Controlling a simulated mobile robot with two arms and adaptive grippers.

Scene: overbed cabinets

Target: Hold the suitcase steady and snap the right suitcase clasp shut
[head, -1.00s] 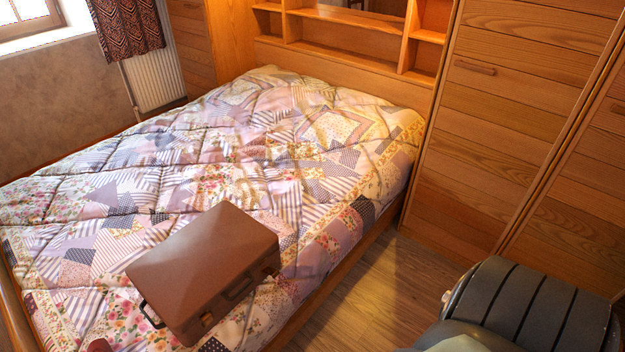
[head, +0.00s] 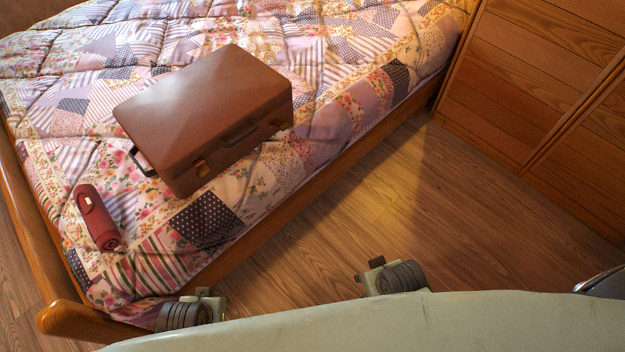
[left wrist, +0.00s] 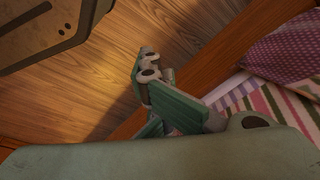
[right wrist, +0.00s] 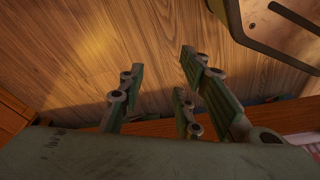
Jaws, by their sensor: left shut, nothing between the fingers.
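The closed brown suitcase (head: 205,110) lies flat on the bed in the head view. Its front shows a handle (head: 240,133), a brass left clasp (head: 201,168) and a small, dark right clasp (head: 277,122); whether the right clasp is shut is too small to tell. My right gripper (head: 372,272) is low over the floor, to the right of and below the suitcase. Its fingers (right wrist: 158,75) are apart and empty in the right wrist view. My left gripper (head: 205,297) is by the bed's near edge, clear of the suitcase. Its fingers (left wrist: 148,65) are together and empty.
A wooden bed rail (head: 290,225) and a corner post (head: 70,318) edge the bed. Wooden floor (head: 470,210) is clear between bed and cabinets (head: 540,90).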

